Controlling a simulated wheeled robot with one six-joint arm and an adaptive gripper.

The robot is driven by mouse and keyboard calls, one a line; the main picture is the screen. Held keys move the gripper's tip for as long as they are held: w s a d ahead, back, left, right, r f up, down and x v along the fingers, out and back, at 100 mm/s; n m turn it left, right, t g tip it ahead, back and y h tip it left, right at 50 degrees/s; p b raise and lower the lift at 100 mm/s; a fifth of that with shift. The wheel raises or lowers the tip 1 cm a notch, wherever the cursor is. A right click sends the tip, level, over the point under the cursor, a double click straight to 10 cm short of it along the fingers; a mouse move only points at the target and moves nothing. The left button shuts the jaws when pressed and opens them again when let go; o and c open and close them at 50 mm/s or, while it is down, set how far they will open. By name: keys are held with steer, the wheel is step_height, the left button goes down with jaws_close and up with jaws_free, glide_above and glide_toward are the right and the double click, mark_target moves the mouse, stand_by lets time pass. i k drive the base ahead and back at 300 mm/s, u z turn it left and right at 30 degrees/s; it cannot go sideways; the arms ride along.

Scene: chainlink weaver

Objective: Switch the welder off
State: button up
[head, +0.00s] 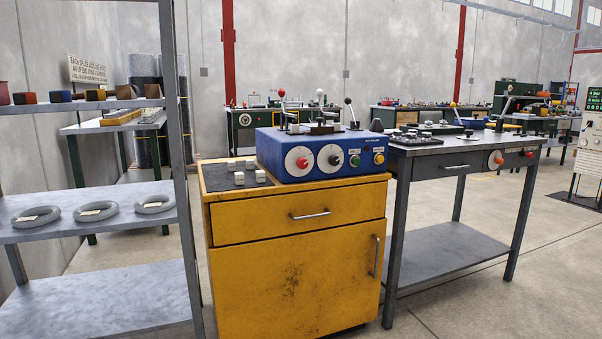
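A blue machine box (318,150), which looks like the welder, stands on a yellow cabinet (296,258) in the middle of the head view. Its front has a red knob (302,162) and a black knob (335,160) on white dials. My gripper is not in view.
A grey workbench (450,160) with an orange-red knob (495,160) stands right of the cabinet. A grey shelf rack (90,225) with several coils is at left. Small white blocks (239,178) sit left of the blue box. The floor at front right (540,290) is clear.

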mark_target(302, 163)
steer(key=u, duration=0.7)
steer(key=i, duration=0.85)
steer(key=z, duration=0.15)
